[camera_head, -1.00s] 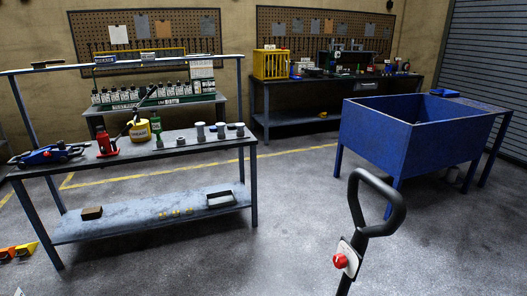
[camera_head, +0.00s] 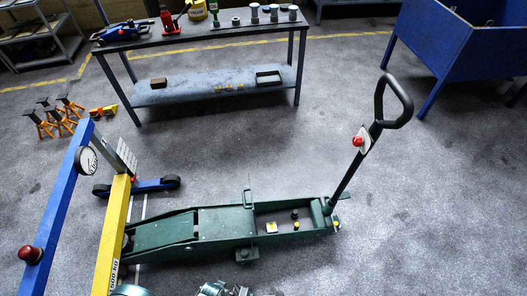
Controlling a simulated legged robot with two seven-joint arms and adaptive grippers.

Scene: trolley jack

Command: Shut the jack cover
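A long green trolley jack (camera_head: 165,231) lies on the floor in the lower middle of the head view. Its black loop handle (camera_head: 393,103) rises from its right end, with a red knob (camera_head: 357,141) on the shaft. A narrow green plate (camera_head: 248,194), seen almost edge-on, stands up from the jack's body and looks like the raised cover. To its right the body is an open channel (camera_head: 310,222) with a small yellow part (camera_head: 271,227) and dark knobs inside.
A yellow beam (camera_head: 112,235) and blue beam (camera_head: 55,215) of a frame stand over the jack's left end. Metal parts (camera_head: 215,289) show at the bottom edge. Orange stands (camera_head: 62,114), a workbench (camera_head: 215,80) and a blue tub (camera_head: 455,40) are behind. Floor right is clear.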

